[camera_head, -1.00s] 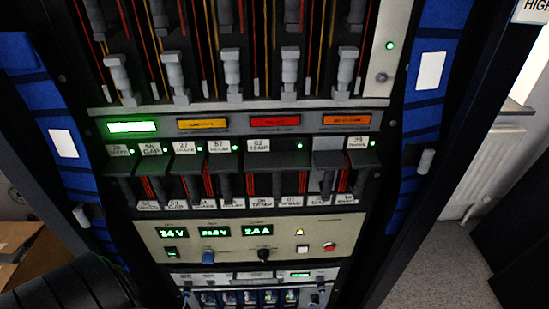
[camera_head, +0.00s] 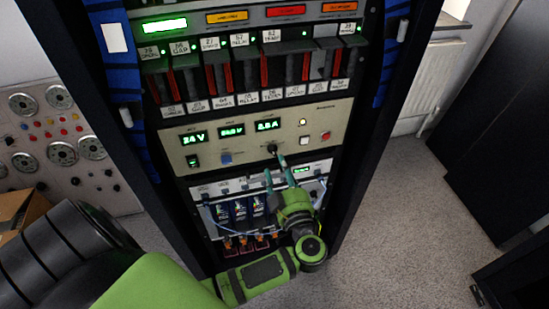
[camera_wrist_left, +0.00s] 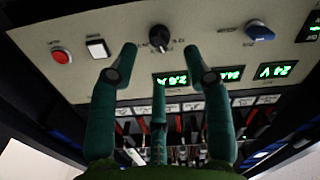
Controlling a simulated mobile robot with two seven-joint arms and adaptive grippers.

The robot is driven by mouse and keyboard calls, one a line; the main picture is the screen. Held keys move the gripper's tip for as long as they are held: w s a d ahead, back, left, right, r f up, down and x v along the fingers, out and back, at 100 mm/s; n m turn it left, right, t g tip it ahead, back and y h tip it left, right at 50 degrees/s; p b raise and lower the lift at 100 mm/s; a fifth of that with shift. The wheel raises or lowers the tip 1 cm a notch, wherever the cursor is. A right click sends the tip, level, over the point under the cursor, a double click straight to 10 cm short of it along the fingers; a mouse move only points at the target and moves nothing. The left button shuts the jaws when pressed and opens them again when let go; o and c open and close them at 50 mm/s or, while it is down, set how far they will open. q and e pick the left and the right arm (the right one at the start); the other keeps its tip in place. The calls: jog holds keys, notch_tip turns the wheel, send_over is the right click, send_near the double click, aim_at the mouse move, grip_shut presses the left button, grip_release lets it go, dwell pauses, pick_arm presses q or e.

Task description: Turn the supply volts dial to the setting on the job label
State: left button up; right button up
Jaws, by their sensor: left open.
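The cream power supply panel (camera_head: 322,117) has three green displays; the leftmost (camera_head: 194,138) reads 24 V. Below them are a blue knob (camera_head: 226,158) and a black knob (camera_head: 272,149). The lettering by the knobs is too small to read, so I cannot tell which is the volts dial. My left gripper (camera_head: 276,166) is open and empty, just below the black knob. In the left wrist view the panel appears upside down, with the black knob (camera_wrist_left: 159,37) between and beyond the spread fingertips (camera_wrist_left: 160,54). The blue knob (camera_wrist_left: 259,31) is to their right. No job label is legible.
A red button (camera_head: 326,135) and a white square button (camera_head: 304,141) are right of the knobs. Below is a unit with looping blue cables (camera_head: 225,228). Labelled modules (camera_head: 240,75) sit above. A gauge wall (camera_head: 60,140) is at left; grey floor (camera_head: 420,220) is clear at right.

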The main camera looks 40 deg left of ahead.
aim_at(274, 154)
pick_arm(q)
jog(key=x, duration=0.4)
jog(key=shift+w, duration=0.15)
jog(key=shift+w+a, duration=0.15)
jog(key=shift+a, duration=0.15)
jog(key=shift+w+a, duration=0.2)
grip_shut()
pick_arm(e)
jog(key=shift+s+d+r, duration=0.2)
jog(key=shift+d, duration=0.1)
